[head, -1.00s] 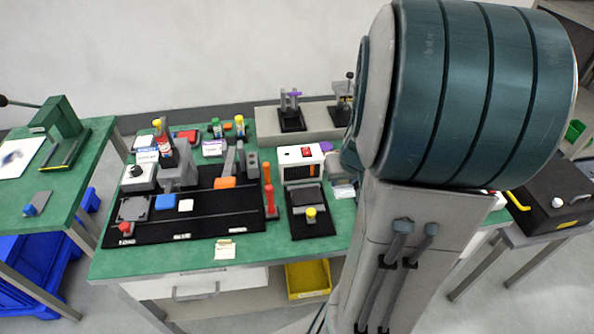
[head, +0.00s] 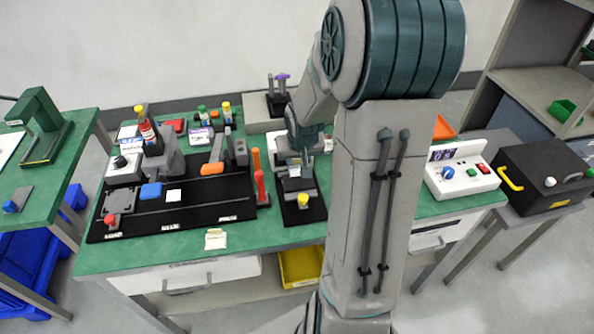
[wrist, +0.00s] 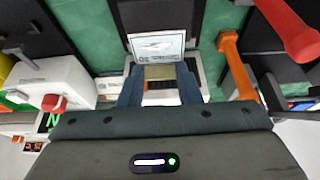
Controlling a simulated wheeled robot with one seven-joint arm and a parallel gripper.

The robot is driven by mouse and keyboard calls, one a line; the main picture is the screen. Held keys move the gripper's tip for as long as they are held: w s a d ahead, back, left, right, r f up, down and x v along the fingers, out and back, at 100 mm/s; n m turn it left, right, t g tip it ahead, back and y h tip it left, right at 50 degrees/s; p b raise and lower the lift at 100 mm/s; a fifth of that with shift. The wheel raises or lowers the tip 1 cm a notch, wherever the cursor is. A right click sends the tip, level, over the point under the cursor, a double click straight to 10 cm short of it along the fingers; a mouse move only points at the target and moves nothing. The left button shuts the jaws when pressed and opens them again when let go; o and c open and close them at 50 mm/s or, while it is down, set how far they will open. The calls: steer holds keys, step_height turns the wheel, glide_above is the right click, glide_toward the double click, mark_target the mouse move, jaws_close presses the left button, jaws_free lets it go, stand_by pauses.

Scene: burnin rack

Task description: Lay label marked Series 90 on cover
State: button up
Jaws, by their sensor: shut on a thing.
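My gripper (wrist: 159,90) is shut on a small white label (wrist: 157,46) with dark print, which shows beyond the fingertips in the wrist view. The print is too small to read. A yellowish block (wrist: 160,72) shows between the fingers. In the head view my gripper (head: 297,166) is low over the back of a black fixture (head: 303,213) with a yellow knob (head: 303,199). My arm hides part of that area. I cannot tell for sure which part is the cover, or whether the label touches anything.
An orange post (head: 257,160) and a red post (head: 261,187) stand close left of the fixture. A long black board (head: 190,215) with several parts lies farther left. A white console (head: 460,172) and a black case (head: 555,180) are at the right.

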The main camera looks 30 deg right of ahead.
mark_target(297, 167)
steer(key=shift+f+b, duration=0.4)
steer(key=shift+f, duration=1.65)
steer(key=shift+w+f, duration=0.1)
steer(key=shift+f, duration=0.1)
steer(key=o, duration=0.9)
steer(key=shift+r, duration=0.15)
